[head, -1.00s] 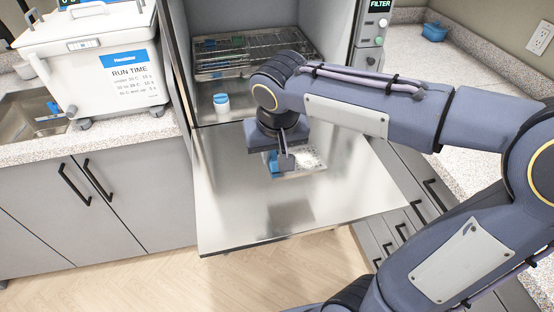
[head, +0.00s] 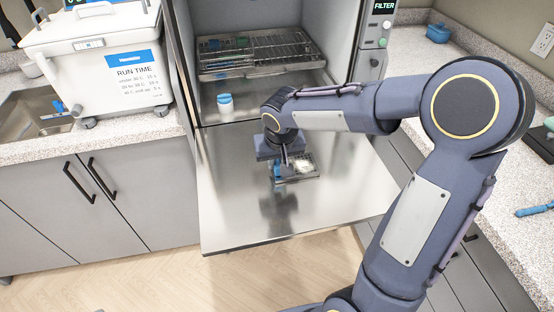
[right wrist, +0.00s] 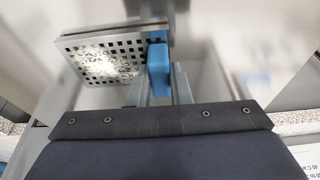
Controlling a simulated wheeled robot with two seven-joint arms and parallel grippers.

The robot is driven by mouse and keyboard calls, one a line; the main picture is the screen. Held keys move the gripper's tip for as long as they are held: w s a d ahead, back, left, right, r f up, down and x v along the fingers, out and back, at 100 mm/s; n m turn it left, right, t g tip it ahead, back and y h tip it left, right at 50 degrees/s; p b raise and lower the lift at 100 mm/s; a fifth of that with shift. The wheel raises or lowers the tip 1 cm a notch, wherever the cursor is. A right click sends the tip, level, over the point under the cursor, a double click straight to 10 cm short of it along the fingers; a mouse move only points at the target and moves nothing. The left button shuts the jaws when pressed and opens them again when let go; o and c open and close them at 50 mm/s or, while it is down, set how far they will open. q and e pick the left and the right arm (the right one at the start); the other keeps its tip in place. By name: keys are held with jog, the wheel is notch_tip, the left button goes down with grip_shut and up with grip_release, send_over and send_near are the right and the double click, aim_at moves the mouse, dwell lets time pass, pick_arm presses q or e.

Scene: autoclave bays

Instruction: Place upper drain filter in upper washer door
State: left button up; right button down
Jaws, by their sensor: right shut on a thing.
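The drain filter is a square perforated metal plate with whitish residue on it and a blue grip. The drain filter (right wrist: 98,58) shows in the right wrist view, its blue grip (right wrist: 158,68) between the fingers. My right gripper (head: 284,168) is shut on that blue grip. In the head view the filter (head: 302,168) is over the opened washer door (head: 240,215), a flat shiny metal panel folded down. I cannot tell whether the filter touches the door. The arm hides part of the door. My left gripper is not in view.
A white-and-blue capped jar (head: 225,104) stands inside the washer chamber, below a wire rack (head: 262,55). A white box labelled RUN TIME (head: 100,60) stands on the left counter by a sink. The front of the door is clear.

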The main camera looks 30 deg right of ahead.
jog(key=shift+f, duration=0.1)
jog(key=c, duration=1.3)
grip_release()
